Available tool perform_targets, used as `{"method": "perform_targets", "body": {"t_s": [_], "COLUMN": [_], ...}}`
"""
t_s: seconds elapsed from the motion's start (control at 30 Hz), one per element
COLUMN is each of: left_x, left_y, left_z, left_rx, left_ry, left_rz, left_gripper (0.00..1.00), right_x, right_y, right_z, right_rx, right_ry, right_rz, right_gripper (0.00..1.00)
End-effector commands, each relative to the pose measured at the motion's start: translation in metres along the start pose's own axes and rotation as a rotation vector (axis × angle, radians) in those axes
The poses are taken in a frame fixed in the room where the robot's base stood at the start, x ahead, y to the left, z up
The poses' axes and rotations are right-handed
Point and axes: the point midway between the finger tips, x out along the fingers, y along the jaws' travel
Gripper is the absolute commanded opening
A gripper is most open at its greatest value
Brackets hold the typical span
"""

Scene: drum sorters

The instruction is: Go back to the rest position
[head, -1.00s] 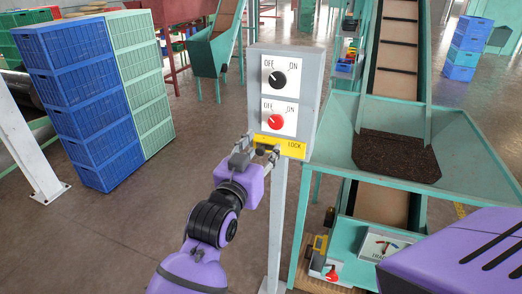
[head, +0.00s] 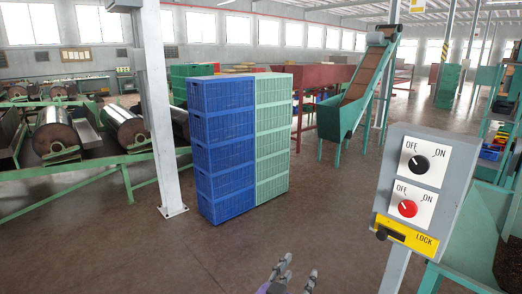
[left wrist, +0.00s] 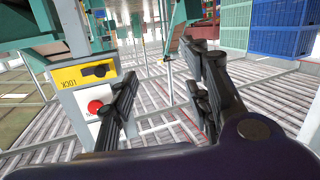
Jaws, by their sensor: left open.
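My left gripper (head: 298,266) shows at the bottom edge of the head view, empty, its fingers apart. In the left wrist view its two dark fingers (left wrist: 171,72) are also spread with nothing between them. The grey control box (head: 454,160) on its post stands to the right of the gripper, apart from it. It carries a black OFF/ON knob (head: 418,164), a red OFF/ON knob (head: 407,208) and a yellow LOCK plate (head: 412,236) with a black latch knob (head: 382,233). The wrist view shows the yellow plate (left wrist: 67,77) upside down. My right gripper is out of view.
Stacked blue crates (head: 222,150) and green crates (head: 272,140) stand on the floor ahead. A white column (head: 155,100) and roller drums (head: 62,130) are at the left. A green conveyor (head: 345,110) rises behind. The floor between the crates and the box is clear.

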Motion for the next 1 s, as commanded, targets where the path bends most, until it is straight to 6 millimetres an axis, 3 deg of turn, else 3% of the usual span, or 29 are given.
{"method": "perform_targets", "body": {"t_s": [0.03,0.2,0.33,0.5,0.6,0.73,0.83,1.0], "left_x": [-0.019,-0.090,-0.157,-0.257,-0.308,-0.353,-0.369,-0.374], "left_y": [-0.023,-0.082,-0.115,-0.137,-0.140,-0.135,-0.130,-0.128], "left_z": [0.032,0.124,0.191,0.266,0.298,0.325,0.335,0.337], "left_rx": [-0.016,-0.050,-0.067,-0.089,-0.103,-0.120,-0.129,-0.133], "left_ry": [-0.042,-0.175,-0.288,-0.445,-0.527,-0.600,-0.628,-0.637], "left_rz": [-0.048,-0.190,-0.286,-0.390,-0.432,-0.459,-0.466,-0.467], "left_gripper": [0.44,0.44,0.44,0.44,0.44,0.44,0.44,0.44], "right_x": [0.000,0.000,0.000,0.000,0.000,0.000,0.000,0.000], "right_y": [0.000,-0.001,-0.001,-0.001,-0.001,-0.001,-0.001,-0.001], "right_z": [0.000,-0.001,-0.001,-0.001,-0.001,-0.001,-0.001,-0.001], "right_rx": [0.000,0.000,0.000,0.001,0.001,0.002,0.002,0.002], "right_ry": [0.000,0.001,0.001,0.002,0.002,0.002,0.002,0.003], "right_rz": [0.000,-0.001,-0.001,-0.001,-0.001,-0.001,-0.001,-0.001], "right_gripper": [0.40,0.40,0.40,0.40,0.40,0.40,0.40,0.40]}}
